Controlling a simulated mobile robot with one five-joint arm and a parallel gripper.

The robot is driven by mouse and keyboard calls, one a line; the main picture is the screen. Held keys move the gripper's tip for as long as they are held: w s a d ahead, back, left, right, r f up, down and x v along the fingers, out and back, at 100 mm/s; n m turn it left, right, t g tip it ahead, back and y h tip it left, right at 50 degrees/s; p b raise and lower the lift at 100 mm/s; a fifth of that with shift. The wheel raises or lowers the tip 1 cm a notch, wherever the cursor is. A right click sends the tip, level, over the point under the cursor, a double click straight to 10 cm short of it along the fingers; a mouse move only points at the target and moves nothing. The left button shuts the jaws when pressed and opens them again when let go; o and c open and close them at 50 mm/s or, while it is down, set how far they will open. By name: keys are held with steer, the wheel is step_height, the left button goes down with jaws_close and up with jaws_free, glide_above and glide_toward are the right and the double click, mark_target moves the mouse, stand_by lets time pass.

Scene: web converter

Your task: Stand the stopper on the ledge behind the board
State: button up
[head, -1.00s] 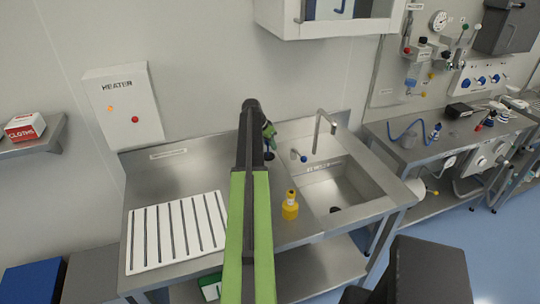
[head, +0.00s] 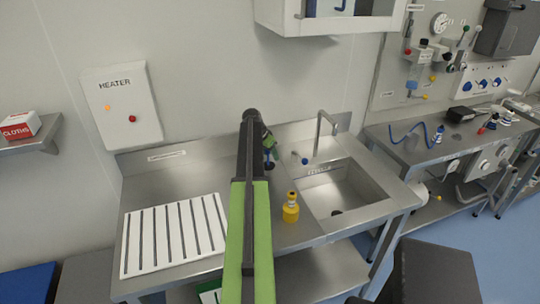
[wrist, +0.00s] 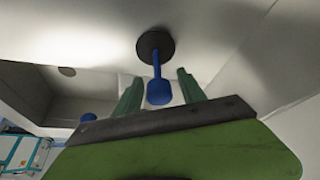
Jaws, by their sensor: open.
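The stopper is a black disc with a blue stem and knob. In the wrist view the stopper (wrist: 158,92) has its disc against a pale surface, with the knob toward me between my fingers. My gripper (wrist: 160,82) is open, with one green finger on each side of the knob and gaps showing. In the head view my gripper (head: 268,143) is behind the sink's left corner, with the stopper (head: 269,164) small and partly hidden below it. The white slatted board (head: 174,236) lies on the steel counter at left. A labelled raised strip, perhaps the ledge (head: 190,152), runs behind it.
A yellow bottle (head: 291,208) stands by the front left of the sink (head: 345,190). The tap (head: 318,130) and its blue knob are right of my gripper. A heater box (head: 122,108) hangs above the board. Bare counter lies between the board and the back.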

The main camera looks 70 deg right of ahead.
steer(key=shift+r, duration=0.15)
steer(key=shift+a+r+p, duration=0.1)
steer(key=shift+r+p, duration=0.25)
steer(key=shift+p, duration=0.1)
steer(key=p+v, duration=1)
steer(key=v, duration=0.1)
steer(key=shift+a, duration=0.15)
